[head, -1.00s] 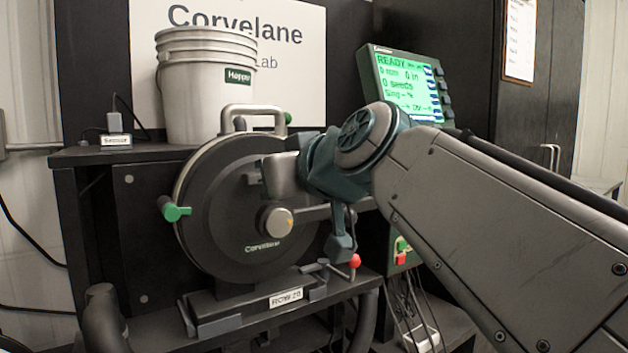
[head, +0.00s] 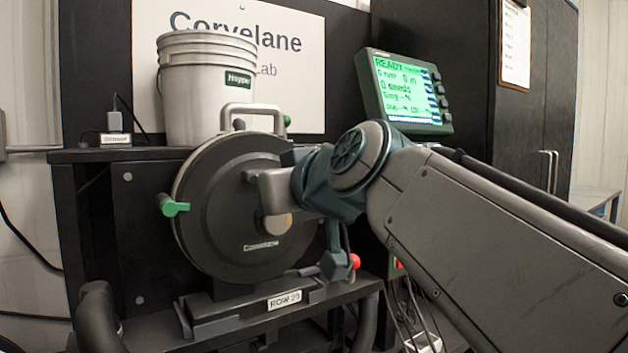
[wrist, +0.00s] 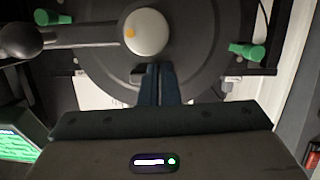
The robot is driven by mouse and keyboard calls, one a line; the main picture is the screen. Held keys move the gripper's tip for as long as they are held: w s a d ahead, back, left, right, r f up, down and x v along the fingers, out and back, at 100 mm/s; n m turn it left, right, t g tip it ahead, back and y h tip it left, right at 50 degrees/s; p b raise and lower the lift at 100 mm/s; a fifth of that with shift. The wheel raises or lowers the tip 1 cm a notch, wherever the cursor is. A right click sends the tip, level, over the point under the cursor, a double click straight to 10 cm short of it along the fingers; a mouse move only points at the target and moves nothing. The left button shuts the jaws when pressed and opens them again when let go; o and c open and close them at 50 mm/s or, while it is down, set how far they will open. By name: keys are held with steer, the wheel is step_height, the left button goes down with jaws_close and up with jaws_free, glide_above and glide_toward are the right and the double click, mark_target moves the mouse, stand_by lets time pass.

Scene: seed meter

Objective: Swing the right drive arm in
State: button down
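The drive arm is a grey bar (wrist: 85,37) running left in the wrist view from the pale round hub (wrist: 146,31) to a dark rounded end (wrist: 20,40). In the head view the hub (head: 276,227) shows on the front of the dark seed meter disc (head: 225,220), but my arm hides the bar. My gripper (wrist: 155,70) has its two dark fingers together with nothing visible between them. The fingertips appear just below the hub in the wrist view; I cannot tell whether they touch anything. The head view hides the fingertips.
A green knob (head: 173,207) sticks out left of the disc. A white hopper bucket (head: 208,95) stands above. The monitor (head: 410,90) stands at the back right. A red ball knob (head: 355,261) is near my arm at the lower right. Cables hang below it.

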steer(key=d+r+p, duration=0.5)
steer(key=d+r, duration=0.6)
steer(key=shift+s+d, duration=0.15)
steer(key=shift+d, duration=0.15)
